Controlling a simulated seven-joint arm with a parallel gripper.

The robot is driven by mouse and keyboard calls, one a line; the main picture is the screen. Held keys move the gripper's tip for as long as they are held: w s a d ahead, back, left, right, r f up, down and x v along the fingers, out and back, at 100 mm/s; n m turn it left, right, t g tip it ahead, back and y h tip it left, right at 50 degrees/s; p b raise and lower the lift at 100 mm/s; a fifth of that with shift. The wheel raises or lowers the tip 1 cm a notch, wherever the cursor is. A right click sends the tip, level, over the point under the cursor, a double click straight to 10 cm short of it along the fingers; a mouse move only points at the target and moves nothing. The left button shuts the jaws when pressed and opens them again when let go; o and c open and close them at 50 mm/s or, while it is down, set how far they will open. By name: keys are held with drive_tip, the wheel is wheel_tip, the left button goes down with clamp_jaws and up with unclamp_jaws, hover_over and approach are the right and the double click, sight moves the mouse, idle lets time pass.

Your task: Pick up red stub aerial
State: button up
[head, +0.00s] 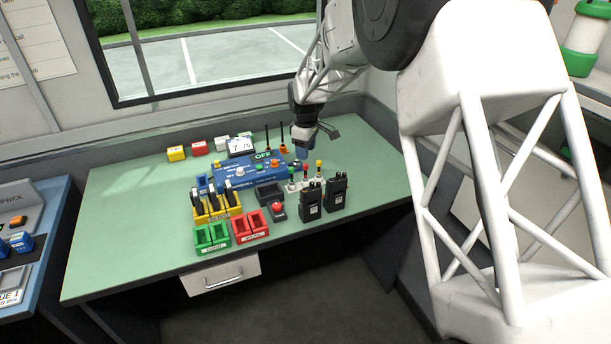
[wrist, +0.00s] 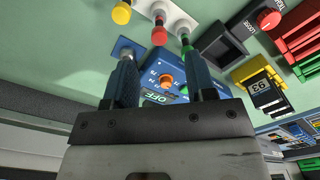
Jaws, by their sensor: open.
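The red stub aerial (head: 305,169) stands in a white rack (head: 303,184) on the green desk, between a green stub aerial (head: 291,174) and a yellow one (head: 319,164). In the wrist view the red stub aerial (wrist: 159,34) shows ahead of the fingertips, with the yellow one (wrist: 121,13) to its left and the green one (wrist: 186,45) to its right. My gripper (head: 303,138) is over the back right of the desk, behind the rack. In the wrist view my gripper (wrist: 157,62) is open, with nothing visible held between its fingers.
A blue console (head: 230,175) with an OFF display stands left of the rack. Two black radios (head: 324,196) stand in front of it. The desk's right side (head: 375,170) is clear.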

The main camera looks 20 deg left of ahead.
sight(306, 164)
drive_tip(key=shift+f, duration=1.25)
drive_tip(key=shift+f, duration=0.1)
drive_tip(key=shift+w+f, duration=0.1)
drive_tip(key=shift+f, duration=2.45)
drive_tip(key=shift+c, duration=0.2)
clamp_jaws()
